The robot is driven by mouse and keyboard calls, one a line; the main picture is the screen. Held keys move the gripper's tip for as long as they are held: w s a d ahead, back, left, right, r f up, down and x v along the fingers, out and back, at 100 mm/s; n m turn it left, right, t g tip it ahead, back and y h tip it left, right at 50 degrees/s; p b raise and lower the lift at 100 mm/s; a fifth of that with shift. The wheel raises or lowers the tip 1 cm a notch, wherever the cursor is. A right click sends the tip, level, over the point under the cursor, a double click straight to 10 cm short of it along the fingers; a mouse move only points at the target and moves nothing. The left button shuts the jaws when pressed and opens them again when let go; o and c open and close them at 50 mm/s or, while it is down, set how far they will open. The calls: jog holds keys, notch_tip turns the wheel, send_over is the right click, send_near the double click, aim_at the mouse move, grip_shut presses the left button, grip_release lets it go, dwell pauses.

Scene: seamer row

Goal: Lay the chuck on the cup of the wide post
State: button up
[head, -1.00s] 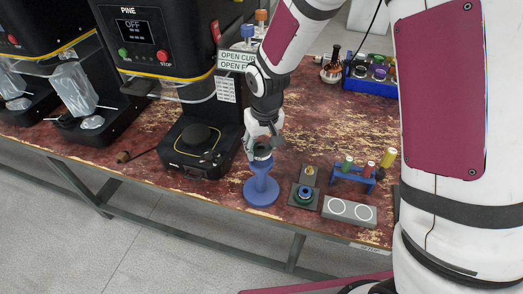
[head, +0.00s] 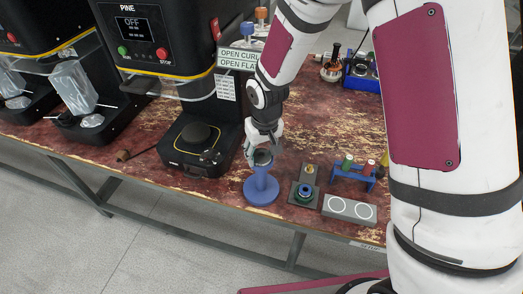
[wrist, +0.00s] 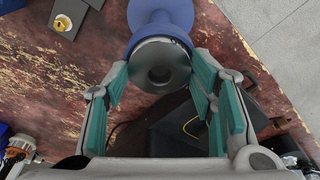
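The blue wide post (head: 262,190) stands on its round base near the table's front edge. Its blue cup also shows in the wrist view (wrist: 160,18). The chuck (wrist: 161,68), a dark grey disc with a round hole, lies at the top of the post; it also shows in the head view (head: 263,158). The cup under it is mostly hidden. My gripper (wrist: 160,74) is open, with its teal-padded fingers on either side of the chuck. Small gaps seem to show between fingertips and chuck. In the head view my gripper (head: 262,151) is right above the post.
The black seamer machine (head: 197,145) stands close on the left. The table's front edge is near.

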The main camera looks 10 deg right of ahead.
aim_at(264, 160)
jog(key=shift+o, duration=1.3)
jog(key=shift+f, duration=0.15)
jog(key=shift+r, duration=0.55)
notch_tip(264, 160, up, 12)
jog(key=s, duration=0.1)
jog(key=shift+s+d+r, duration=0.15)
jog(key=shift+s+d, duration=0.1)
jog(key=shift+s, duration=0.15)
jog(key=s+d+r+m+t, duration=0.1)
jog(key=s+d+r, duration=0.5)
jog(key=s+r, duration=0.2)
jog(key=s+d+r+m+t, duration=0.2)
jog(key=s+d+r, duration=0.5)
jog(key=s, duration=0.6)
jog(key=shift+s+d+r, duration=0.2)
jog(key=shift+d+r, duration=0.05)
jog(key=shift+r, duration=0.25)
